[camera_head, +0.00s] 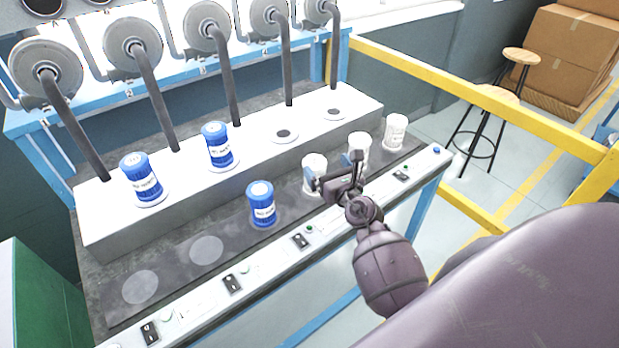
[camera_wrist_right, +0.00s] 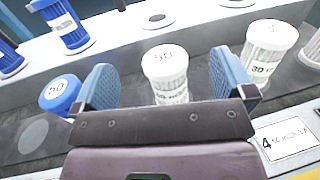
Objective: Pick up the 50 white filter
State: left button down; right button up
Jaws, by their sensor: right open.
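The white 50 filter (camera_wrist_right: 168,78) stands upright ahead of my right gripper (camera_wrist_right: 160,85), its top marked 50. In the head view it is the leftmost white filter (camera_head: 314,162), on the dark front strip of the bench. My right gripper (camera_head: 336,174) is open and empty. In the wrist view its two blue fingers lie to the left and right of the filter, with gaps showing on both sides. The gripper body hides the filter's lower end. How deep the filter sits between the fingers I cannot tell. My left gripper is not in view.
Two more white filters (camera_head: 358,144) (camera_head: 396,130) stand to the right, the nearer one close to the gripper. A blue filter (camera_head: 262,206) stands to the left. Two blue filters (camera_head: 140,178) (camera_head: 219,146) sit on the raised ledge below pipes. A yellow rail (camera_head: 440,80) runs behind.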

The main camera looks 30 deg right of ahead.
aim_at(318, 163)
notch_tip(318, 163, down, 8)
jog(key=b, duration=0.4)
jog(key=shift+w+f+b, duration=0.1)
jog(key=shift+w+b, duration=0.05)
jog(key=shift+b, duration=0.15)
jog(key=shift+w+r, duration=0.2)
jog(key=shift+w, duration=0.2)
jog(key=shift+w+d, duration=0.1)
jog(key=shift+w, duration=0.55)
jog(key=w, duration=0.4)
jog(key=shift+w+d, duration=0.2)
jog(key=shift+d, duration=0.05)
jog(key=shift+w, duration=0.35)
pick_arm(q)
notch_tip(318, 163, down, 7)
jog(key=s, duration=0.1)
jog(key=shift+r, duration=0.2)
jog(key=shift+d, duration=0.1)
